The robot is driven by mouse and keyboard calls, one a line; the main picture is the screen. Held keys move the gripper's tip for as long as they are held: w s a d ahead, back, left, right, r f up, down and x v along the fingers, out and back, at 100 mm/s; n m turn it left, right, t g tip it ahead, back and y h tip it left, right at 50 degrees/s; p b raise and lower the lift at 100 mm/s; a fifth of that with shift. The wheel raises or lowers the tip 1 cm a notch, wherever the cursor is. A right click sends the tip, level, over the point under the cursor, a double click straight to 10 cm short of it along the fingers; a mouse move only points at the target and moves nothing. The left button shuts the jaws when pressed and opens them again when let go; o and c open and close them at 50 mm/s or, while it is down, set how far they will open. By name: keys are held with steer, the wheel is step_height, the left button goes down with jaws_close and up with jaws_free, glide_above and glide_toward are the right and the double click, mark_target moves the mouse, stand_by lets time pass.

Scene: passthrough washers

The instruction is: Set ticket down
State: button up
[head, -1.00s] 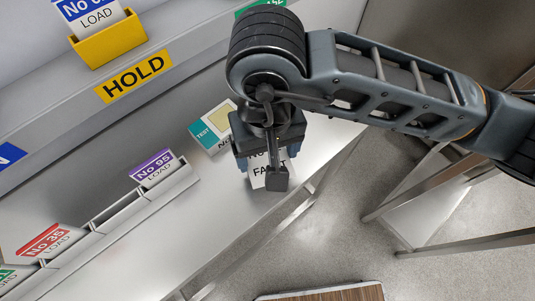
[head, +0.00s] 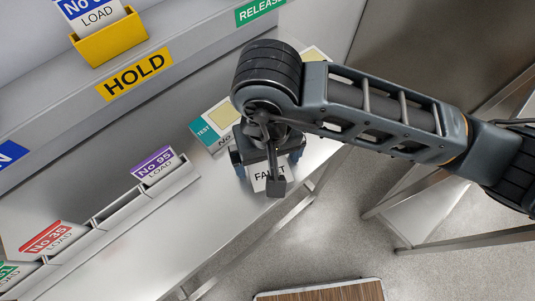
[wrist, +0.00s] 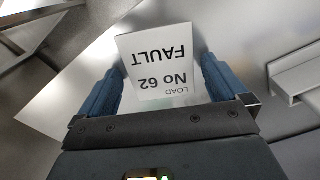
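The ticket (head: 270,179) is a white card marked "FAULT" in the head view, at the front part of the metal bench, below my gripper. In the wrist view the ticket (wrist: 160,65) reads "LOAD No 62 FAULT", upside down. My gripper (head: 270,168) points down over it. In the wrist view the two blue fingers of my gripper (wrist: 160,85) stand wide apart on either side of the card, with narrow gaps beside it. I cannot tell whether the card rests fully flat on the bench. Part of it is hidden by my gripper in the head view.
A "TEST" card (head: 214,126) lies behind my gripper. Tickets "No 95" (head: 154,166) and "No 35" (head: 50,240) stand in a rack (head: 120,209). A yellow "HOLD" holder (head: 110,38) sits on the ledge above. The bench (head: 170,240) is clear front left.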

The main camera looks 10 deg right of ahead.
mark_target(267, 165)
steer(key=shift+r+p, duration=0.25)
steer(key=shift+p, duration=0.1)
steer(key=shift+r, duration=0.35)
step_height(267, 165, up, 11)
steer(key=b, duration=0.2)
